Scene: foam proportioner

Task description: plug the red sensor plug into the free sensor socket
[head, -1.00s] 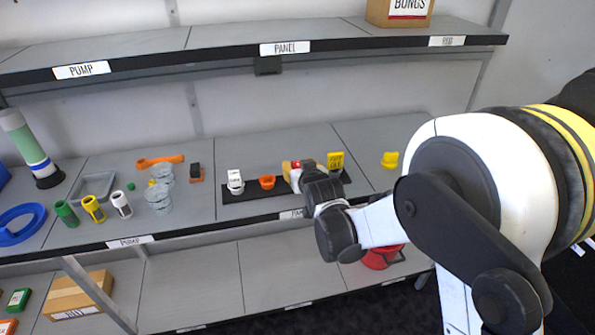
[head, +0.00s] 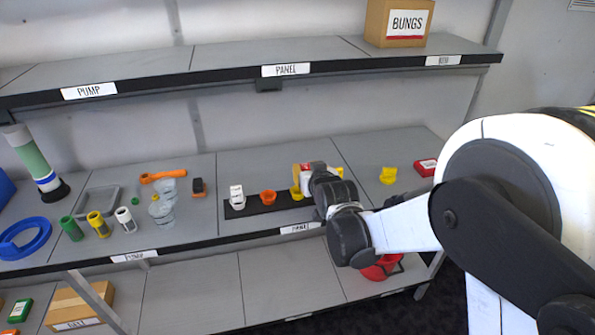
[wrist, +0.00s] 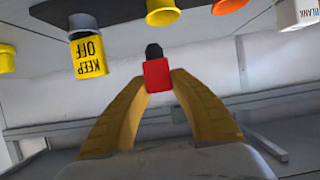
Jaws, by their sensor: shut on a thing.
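The red sensor plug (wrist: 157,75), with a dark tip, sits between the yellow fingertips of my gripper (wrist: 158,84), which is shut on it. The head view shows my gripper (head: 308,172) above the black socket strip (head: 240,209). On the strip are a white BLANK cover (head: 236,196), an orange socket (head: 268,197) and a yellow socket (head: 296,193). The wrist view shows the yellow socket (wrist: 162,12), orange socket (wrist: 227,5) and a yellow KEEP OFF tag (wrist: 89,56) on another socket. The plug appears apart from the sockets. My wrist hides the strip's right end in the head view.
A yellow part (head: 388,175) and a red box (head: 426,167) lie right of the strip. Clear cups (head: 161,209) and coloured cylinders (head: 97,224) stand left. The upper shelf edge (head: 220,79) overhangs behind. A red container (head: 378,268) is below.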

